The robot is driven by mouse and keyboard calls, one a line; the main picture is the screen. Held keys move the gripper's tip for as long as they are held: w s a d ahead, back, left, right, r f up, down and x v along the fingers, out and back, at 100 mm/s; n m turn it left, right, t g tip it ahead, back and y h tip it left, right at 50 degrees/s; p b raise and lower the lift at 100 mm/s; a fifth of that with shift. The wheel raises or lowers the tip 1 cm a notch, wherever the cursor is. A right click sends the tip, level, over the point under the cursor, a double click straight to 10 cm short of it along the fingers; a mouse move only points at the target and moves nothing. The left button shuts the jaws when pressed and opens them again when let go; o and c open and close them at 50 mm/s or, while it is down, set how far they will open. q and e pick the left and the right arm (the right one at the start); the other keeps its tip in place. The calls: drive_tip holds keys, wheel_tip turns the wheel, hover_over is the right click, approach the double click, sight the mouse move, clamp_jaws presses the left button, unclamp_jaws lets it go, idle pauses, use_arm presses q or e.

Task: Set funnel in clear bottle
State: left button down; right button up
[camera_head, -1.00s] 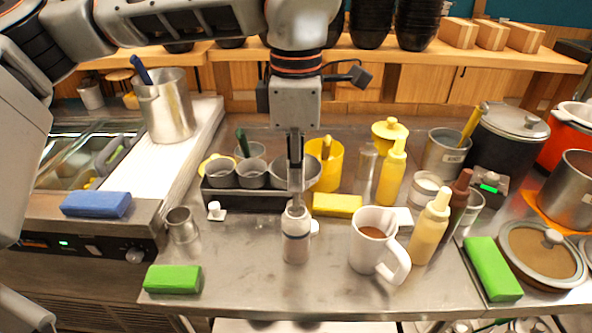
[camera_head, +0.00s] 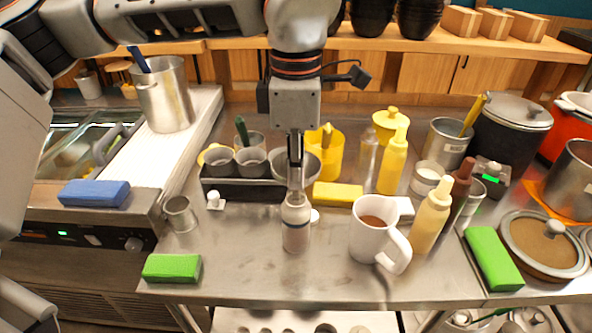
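My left gripper (camera_head: 295,188) points straight down over the middle of the counter. Its narrow fingers are seen edge-on, so their gap is hidden. Directly below the fingertips stands a small upright bottle (camera_head: 296,236) with a pale domed top and a greyish, see-through-looking body. The fingertips overlap the domed top in the picture; I cannot tell whether they touch it. I cannot tell whether the domed top is a separate funnel. No other funnel can be made out with certainty. My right gripper is not in view.
A white mug (camera_head: 373,240) of brown liquid and a cream squeeze bottle (camera_head: 431,220) stand right of the small bottle. Behind it are a dark rack (camera_head: 240,188) of metal cups and a yellow sponge (camera_head: 338,195). The front counter between the green sponge (camera_head: 172,267) and the mug is mostly clear.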

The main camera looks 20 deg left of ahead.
use_arm(q)
drive_tip(key=shift+f, duration=0.1)
drive_tip(key=shift+f+b, duration=0.35)
drive_tip(key=shift+f, duration=0.45)
drive_tip(key=c, duration=1.7)
unclamp_jaws()
drive_tip(key=shift+r, duration=0.1)
drive_tip(key=shift+r+p, duration=2.55)
drive_tip(key=shift+r, duration=0.45)
drive_tip(key=shift+f, duration=0.1)
